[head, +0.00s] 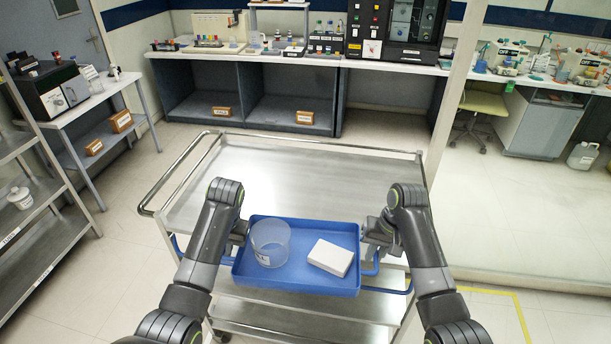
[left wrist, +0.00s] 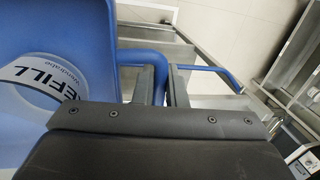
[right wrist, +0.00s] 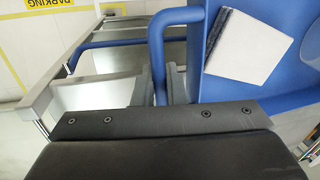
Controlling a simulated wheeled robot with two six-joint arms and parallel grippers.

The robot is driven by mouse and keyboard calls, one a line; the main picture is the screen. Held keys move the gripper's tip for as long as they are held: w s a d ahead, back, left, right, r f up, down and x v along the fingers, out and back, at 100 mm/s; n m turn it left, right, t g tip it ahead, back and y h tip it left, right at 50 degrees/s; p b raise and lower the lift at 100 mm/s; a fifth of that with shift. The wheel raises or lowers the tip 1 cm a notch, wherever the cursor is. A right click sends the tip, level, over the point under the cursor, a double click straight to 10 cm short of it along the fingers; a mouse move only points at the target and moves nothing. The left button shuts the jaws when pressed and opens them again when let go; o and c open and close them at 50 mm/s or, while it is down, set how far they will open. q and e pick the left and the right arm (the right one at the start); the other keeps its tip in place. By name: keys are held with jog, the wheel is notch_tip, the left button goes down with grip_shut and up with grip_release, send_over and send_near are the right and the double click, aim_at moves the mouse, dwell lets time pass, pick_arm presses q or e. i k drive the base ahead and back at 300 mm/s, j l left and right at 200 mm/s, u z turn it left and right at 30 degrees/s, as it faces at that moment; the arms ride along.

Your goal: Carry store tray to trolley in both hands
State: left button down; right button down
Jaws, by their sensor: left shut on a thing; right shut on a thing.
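The blue store tray (head: 290,283) is held between my two grippers, in front of and over the near edge of the steel trolley (head: 290,170). A clear round tub (head: 270,243) and a white box (head: 331,257) stand in it. My left gripper (head: 238,236) is shut on the tray's left handle; in the left wrist view the blue handle (left wrist: 150,58) passes between its fingers. My right gripper (head: 373,238) is shut on the right handle (right wrist: 160,40). In the left wrist view the tub carries a "REFILL" label (left wrist: 45,78). Whether the tray touches the trolley is unclear.
The trolley's top is bare beyond the tray, with a rail (head: 165,185) on its left. A steel shelf rack (head: 40,230) stands left. A lab bench (head: 270,55) with equipment runs along the back. A glass partition (head: 520,190) is right.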

aim_at(304, 190)
jog(key=i, duration=1.05)
